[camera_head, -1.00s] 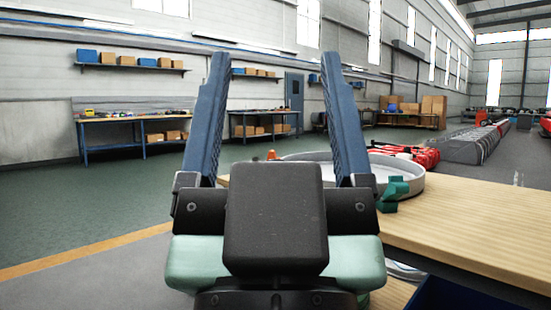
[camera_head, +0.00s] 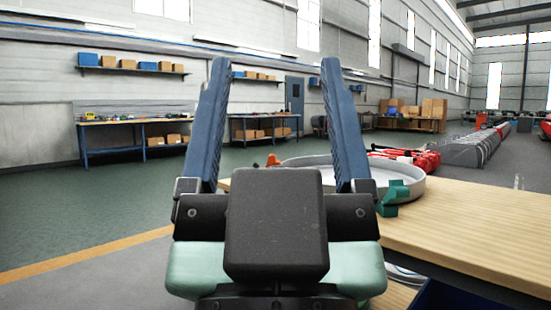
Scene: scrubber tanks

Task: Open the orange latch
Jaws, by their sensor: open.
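The orange latch (camera_head: 273,160) is a small orange piece at the far left rim of a round grey lid or tray (camera_head: 435,184) on the wooden table. It shows between my gripper's fingers, beyond them and lower than their tips. My gripper (camera_head: 275,68) is open and empty, with its two blue fingers pointing up in the picture. The gripper's body hides the near left part of the round lid. A green latch (camera_head: 394,198) sits at the lid's near right rim, just right of my right finger's base.
The wooden table (camera_head: 480,225) fills the lower right, with bare top there. Red objects (camera_head: 415,158) lie behind the round lid. Workbenches (camera_head: 135,122) stand along the far wall. Open floor (camera_head: 80,215) lies to the left.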

